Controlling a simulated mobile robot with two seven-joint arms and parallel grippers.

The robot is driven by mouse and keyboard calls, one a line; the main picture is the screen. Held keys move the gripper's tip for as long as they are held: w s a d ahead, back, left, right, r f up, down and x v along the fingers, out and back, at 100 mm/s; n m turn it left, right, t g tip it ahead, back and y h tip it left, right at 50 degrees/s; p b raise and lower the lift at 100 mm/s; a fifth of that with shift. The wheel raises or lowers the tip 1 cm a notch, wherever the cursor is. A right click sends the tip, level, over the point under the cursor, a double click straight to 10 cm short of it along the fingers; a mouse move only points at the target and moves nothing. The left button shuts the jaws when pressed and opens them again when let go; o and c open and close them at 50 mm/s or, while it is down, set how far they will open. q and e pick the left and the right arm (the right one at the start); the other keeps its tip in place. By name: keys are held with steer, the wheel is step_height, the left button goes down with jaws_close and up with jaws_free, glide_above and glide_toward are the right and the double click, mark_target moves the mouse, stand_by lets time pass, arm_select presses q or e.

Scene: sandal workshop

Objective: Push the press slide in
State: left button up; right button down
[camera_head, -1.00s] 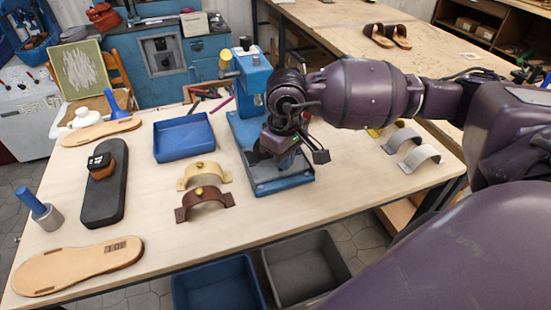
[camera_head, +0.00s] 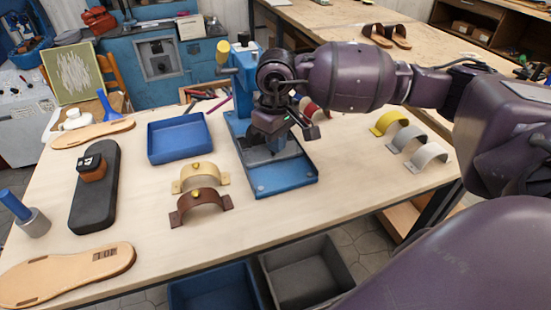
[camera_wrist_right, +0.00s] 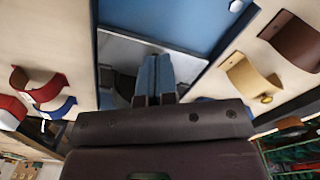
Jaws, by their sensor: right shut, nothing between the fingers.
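The blue press (camera_head: 238,125) stands on the workbench, with a yellow-knobbed handle at the top left of its column. Its grey metal slide (camera_head: 258,156) lies low on the press, behind the bare blue front plate (camera_head: 285,180). The slide also shows in the wrist view (camera_wrist_right: 122,55), beside the blue plate (camera_wrist_right: 170,18). My right gripper (camera_head: 290,138) is low over the press, in front of the column. Its fingers (camera_wrist_right: 156,75) are together and empty, over the slide; I cannot tell whether they touch it. The gripper and wrist hide part of the slide and column. My left gripper is not in view.
A blue tray (camera_head: 180,158) and tan and brown straps (camera_head: 200,208) lie left of the press. Yellow, grey and white arched straps (camera_head: 410,140) stand to its right. Soles and a black sandal form are farther left. Bins (camera_head: 305,270) sit below the front edge.

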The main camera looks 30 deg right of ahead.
steer(key=shift+w+d+f+b, duration=0.15)
steer(key=shift+w+b, duration=0.2)
steer(key=shift+w, duration=0.3)
steer(key=shift+w+d+b, duration=0.15)
steer(key=shift+w+b, duration=0.2)
steer(key=shift+w, duration=0.25)
steer(key=shift+w+d+b, duration=0.15)
steer(key=shift+w+b, duration=0.2)
steer(key=shift+w, duration=0.2)
steer(key=shift+w+d+b, duration=0.15)
steer(key=shift+w+b, duration=0.2)
steer(key=shift+w, duration=0.2)
steer(key=shift+w+d+b, duration=0.15)
steer(key=shift+w+b, duration=0.2)
steer(key=shift+w, duration=0.25)
steer(key=shift+s+r, duration=0.1)
steer(key=shift+r, duration=0.45)
steer(key=shift+r+p, duration=0.65)
steer(key=shift+r, duration=1.15)
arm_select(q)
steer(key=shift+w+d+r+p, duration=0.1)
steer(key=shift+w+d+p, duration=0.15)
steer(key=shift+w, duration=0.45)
arm_select(e)
steer(key=r, duration=0.2)
steer(key=shift+s+r, duration=0.2)
steer(key=shift+r, duration=0.1)
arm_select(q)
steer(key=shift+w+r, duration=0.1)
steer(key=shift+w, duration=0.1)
